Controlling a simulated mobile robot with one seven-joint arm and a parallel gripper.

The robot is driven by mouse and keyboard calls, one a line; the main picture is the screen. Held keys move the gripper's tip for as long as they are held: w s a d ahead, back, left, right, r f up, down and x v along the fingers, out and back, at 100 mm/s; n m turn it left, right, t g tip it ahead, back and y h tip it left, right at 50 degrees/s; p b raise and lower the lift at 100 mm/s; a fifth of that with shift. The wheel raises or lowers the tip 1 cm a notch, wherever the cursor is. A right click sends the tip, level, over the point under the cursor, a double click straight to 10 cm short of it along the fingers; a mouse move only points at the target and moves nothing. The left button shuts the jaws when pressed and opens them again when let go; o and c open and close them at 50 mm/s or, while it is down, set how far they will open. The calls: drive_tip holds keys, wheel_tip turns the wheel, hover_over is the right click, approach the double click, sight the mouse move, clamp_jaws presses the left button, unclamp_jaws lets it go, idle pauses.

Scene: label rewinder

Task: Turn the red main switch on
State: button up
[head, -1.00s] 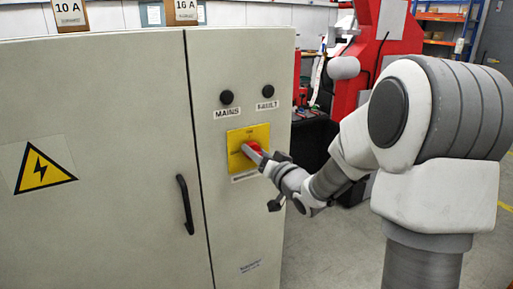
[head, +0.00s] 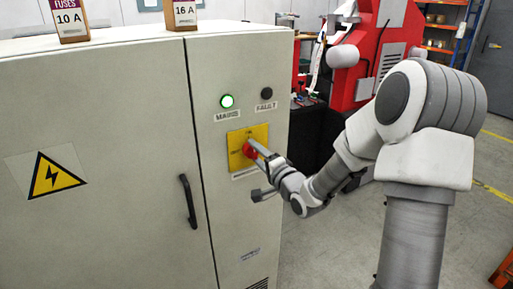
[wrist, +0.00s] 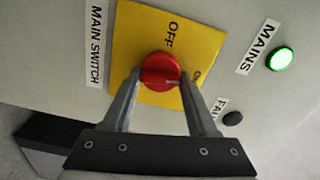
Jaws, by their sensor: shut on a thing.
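The red main switch (wrist: 160,72) is a round knob on a yellow plate (wrist: 128,40) marked OFF, with a second marking mostly hidden beside my finger. In the head view the red switch (head: 250,151) sits on the right door of the cabinet, partly covered by my gripper. My gripper (wrist: 160,80) has one finger on each side of the knob and is shut on it; it also shows in the head view (head: 259,150). The MAINS lamp (wrist: 280,58) glows green; it is also lit in the head view (head: 227,101).
The FAULT lamp (head: 266,94) is dark. A black door handle (head: 188,201) is left of the switch. Fuse boxes (head: 70,20) stand on the grey cabinet (head: 110,110). A red machine (head: 375,50) stands behind my arm.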

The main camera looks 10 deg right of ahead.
drive_tip(key=shift+m+p, duration=0.55)
drive_tip(key=shift+m, duration=0.55)
drive_tip(key=o, duration=1.4)
drive_tip(key=shift+c, duration=0.2)
drive_tip(key=p+v, duration=1.3)
drive_tip(key=v, duration=0.4)
